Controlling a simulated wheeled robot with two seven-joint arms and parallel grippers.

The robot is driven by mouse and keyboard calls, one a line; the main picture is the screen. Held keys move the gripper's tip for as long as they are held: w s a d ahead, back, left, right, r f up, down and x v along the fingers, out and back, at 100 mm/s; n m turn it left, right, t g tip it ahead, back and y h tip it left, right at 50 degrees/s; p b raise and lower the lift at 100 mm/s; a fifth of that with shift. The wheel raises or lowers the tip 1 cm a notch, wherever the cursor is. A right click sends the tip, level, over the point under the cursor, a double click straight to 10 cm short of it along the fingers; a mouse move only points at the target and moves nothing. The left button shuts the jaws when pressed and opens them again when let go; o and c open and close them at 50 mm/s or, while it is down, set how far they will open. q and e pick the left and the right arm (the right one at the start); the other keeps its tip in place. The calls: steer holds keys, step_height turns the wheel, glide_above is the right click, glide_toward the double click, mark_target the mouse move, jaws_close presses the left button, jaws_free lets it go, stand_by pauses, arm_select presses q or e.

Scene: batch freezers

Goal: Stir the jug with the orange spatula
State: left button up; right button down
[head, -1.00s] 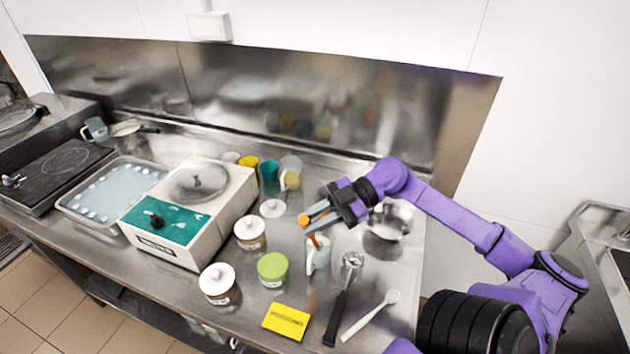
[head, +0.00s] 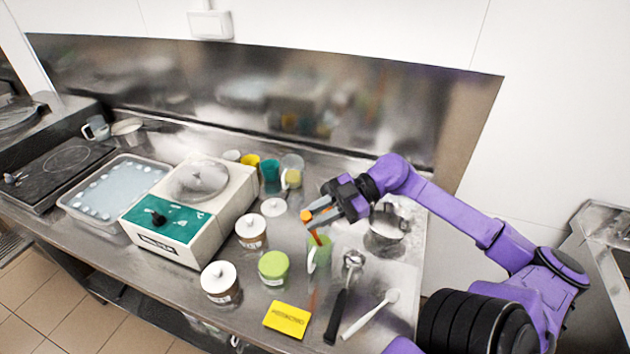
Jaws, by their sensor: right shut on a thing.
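The jug (head: 319,259) stands upright on the steel counter, right of the green-lidded jar, and looks pale green. The orange spatula (head: 315,237) is in my right gripper (head: 320,216), which is shut on it above the jug. The spatula's orange top end shows at the fingertips, and its lower part slants down to the jug's mouth. Its lower end is hidden, seemingly inside the jug. My left gripper is not in view.
A green-lidded jar (head: 273,268) and white-lidded jars (head: 220,282) stand left of the jug. A metal pot (head: 386,230) is to the right. A black-handled scoop (head: 342,300), a white spoon (head: 368,315) and a yellow note (head: 287,319) lie in front. A white machine (head: 200,235) stands farther left.

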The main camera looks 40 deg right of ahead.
steer(key=shift+s, duration=0.1)
steer(key=shift+d, duration=0.1)
step_height(320, 180, up, 7)
steer(key=s+a, duration=0.1)
steer(key=a, duration=0.1)
steer(key=shift+a, duration=0.35)
steer(key=shift+f, duration=0.1)
stand_by(0.8)
step_height(320, 180, up, 5)
stand_by(0.4)
steer(key=shift+s+f, duration=0.1)
stand_by(0.4)
